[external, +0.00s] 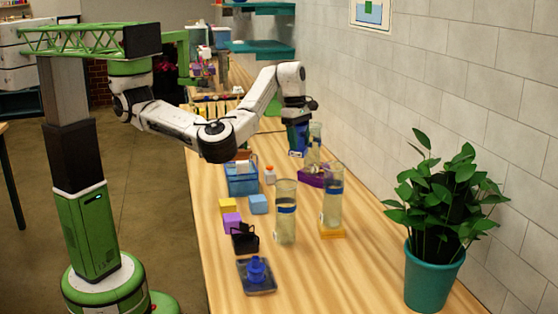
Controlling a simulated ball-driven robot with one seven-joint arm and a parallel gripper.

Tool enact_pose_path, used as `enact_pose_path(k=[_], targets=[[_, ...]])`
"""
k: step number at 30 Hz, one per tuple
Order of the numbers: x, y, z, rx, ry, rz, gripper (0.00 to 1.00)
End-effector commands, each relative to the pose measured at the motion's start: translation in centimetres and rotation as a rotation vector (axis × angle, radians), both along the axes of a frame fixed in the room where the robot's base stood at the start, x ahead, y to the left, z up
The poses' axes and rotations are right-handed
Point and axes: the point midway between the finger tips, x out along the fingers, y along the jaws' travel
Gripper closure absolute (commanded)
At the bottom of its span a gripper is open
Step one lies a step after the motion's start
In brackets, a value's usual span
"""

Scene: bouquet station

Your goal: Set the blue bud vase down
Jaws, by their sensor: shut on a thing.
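My gripper (296,112) is at the end of my arm, over the far part of the wooden table, pointing down. It is shut on a dark blue vessel (297,138), which appears to be the blue bud vase. The vessel hangs roughly upright below the jaws, just left of a clear cylinder. The fingertips are small and partly hidden here. I cannot tell whether the vessel's base touches the table.
A blue basket (242,182), small cubes (258,205), a dark tray (270,289) and a potted plant (430,275) share the table (340,285).

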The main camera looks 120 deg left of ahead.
Motion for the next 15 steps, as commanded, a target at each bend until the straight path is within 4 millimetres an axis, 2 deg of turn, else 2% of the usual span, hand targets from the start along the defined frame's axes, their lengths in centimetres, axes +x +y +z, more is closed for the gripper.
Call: enact_pose_path(k=[1,6,11,15], targets=[[-1.5,2.5,0.1,0.001,0.000,0.061,0.93],[-6.4,9.3,0.1,0.001,0.000,0.243,0.93],[-12.0,14.8,0.1,0.000,-0.001,0.412,0.93],[-17.5,18.9,0.1,0.000,-0.001,0.560,0.93]])
